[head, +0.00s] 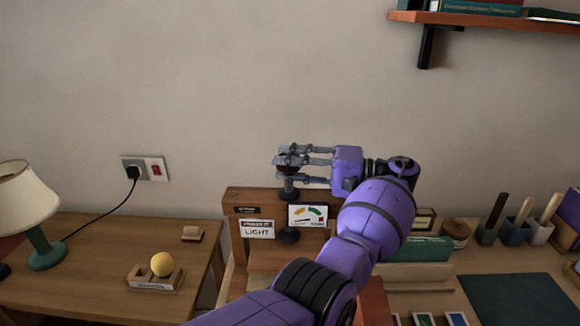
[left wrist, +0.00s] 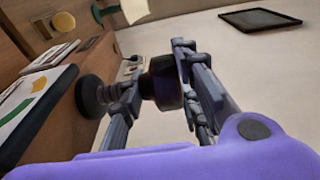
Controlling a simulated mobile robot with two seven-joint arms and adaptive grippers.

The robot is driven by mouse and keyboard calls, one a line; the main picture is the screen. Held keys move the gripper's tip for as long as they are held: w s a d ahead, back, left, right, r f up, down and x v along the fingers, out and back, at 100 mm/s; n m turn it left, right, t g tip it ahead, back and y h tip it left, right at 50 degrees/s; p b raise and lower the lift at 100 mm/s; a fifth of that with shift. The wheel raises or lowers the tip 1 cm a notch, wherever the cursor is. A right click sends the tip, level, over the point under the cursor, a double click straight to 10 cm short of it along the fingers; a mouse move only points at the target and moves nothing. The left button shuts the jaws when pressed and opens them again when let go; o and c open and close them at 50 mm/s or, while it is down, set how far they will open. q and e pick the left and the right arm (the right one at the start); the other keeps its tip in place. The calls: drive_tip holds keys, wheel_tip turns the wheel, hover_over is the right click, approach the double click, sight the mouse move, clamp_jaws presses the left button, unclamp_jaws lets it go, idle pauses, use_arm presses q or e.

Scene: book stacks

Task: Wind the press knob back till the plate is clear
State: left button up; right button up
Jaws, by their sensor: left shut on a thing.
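The wooden press (head: 234,208) stands between the two desks, with a lettered card (head: 257,229) and a gauge card (head: 308,216) on its front. My left gripper (head: 284,160) is above its top beam, with its fingers closed around the dark press knob (left wrist: 163,84). In the left wrist view the knob sits between the fingers (left wrist: 155,90), and a dark collar (left wrist: 90,96) shows beside the beam. My right gripper is not in view.
On the left desk stand a lamp (head: 45,252), a yellow ball (head: 162,264) on a small holder and a small block (head: 192,233). The right desk holds several cups (head: 516,231) and a dark mat (head: 520,300). A shelf (head: 490,20) hangs at upper right.

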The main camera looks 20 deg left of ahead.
use_arm(q)
drive_tip(key=shift+s+f, duration=0.1)
drive_tip(key=shift+f, duration=0.4)
drive_tip(key=o, duration=1)
drive_tip(key=shift+a, duration=0.1)
drive_tip(key=shift+r, duration=0.1)
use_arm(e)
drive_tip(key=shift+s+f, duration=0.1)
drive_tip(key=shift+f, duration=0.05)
use_arm(q)
drive_tip(key=shift+r, duration=0.25)
